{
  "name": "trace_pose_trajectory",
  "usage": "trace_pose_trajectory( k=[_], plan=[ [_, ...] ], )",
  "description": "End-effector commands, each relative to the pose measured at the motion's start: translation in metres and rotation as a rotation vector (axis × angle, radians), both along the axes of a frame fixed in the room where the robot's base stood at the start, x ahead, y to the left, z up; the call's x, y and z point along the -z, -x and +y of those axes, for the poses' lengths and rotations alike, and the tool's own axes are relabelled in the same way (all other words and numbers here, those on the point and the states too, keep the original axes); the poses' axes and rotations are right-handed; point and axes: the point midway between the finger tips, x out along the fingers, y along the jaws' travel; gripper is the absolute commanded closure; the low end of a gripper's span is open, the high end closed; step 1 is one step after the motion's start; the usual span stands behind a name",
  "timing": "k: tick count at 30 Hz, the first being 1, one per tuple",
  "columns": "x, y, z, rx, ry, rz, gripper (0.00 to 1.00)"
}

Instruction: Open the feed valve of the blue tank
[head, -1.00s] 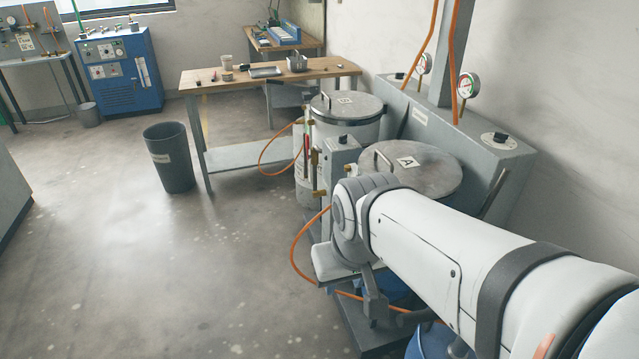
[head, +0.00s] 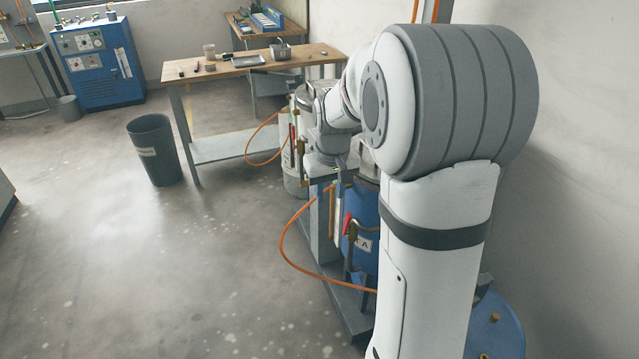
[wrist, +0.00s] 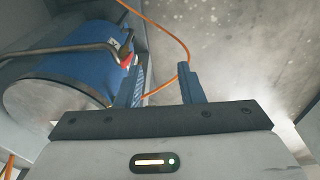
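The blue tank (head: 369,212) stands right of centre in the head view, partly hidden by my arm. It bears a white label marked A (head: 363,245). A red part (head: 347,222), which looks like a valve handle, sits on its left side above a dark pipe. In the wrist view the blue tank (wrist: 92,62) lies at upper left, with a bent dark pipe across it and the red part (wrist: 127,60) near the left finger. My gripper (wrist: 160,68) is open, with nothing between its fingers. In the head view my gripper (head: 338,182) is above the red part, apart from it.
An orange hose (head: 283,250) loops out over the floor beside the tank. A wooden workbench (head: 220,75) and a grey bin (head: 155,150) stand behind at left. A blue round object (head: 497,325) shows at lower right. The floor at left is clear.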

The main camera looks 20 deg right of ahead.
Motion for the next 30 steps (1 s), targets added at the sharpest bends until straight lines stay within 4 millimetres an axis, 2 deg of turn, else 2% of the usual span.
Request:
trace_pose_trajectory(
  k=[1, 6, 12, 15, 19, 26, 30],
  plan=[
    [0.012, -0.02, -0.012, 0.003, -0.002, 0.02, 0.65],
    [0.06, -0.074, -0.049, -0.003, -0.006, 0.062, 0.65],
    [0.123, -0.115, -0.089, -0.012, -0.013, 0.101, 0.65],
    [0.147, -0.125, -0.102, -0.015, -0.017, 0.115, 0.65],
    [0.166, -0.132, -0.111, -0.017, -0.02, 0.124, 0.65],
    [0.191, -0.133, -0.114, -0.019, -0.021, 0.129, 0.65],
    [0.215, -0.133, -0.113, -0.019, -0.022, 0.13, 0.65]
  ],
)
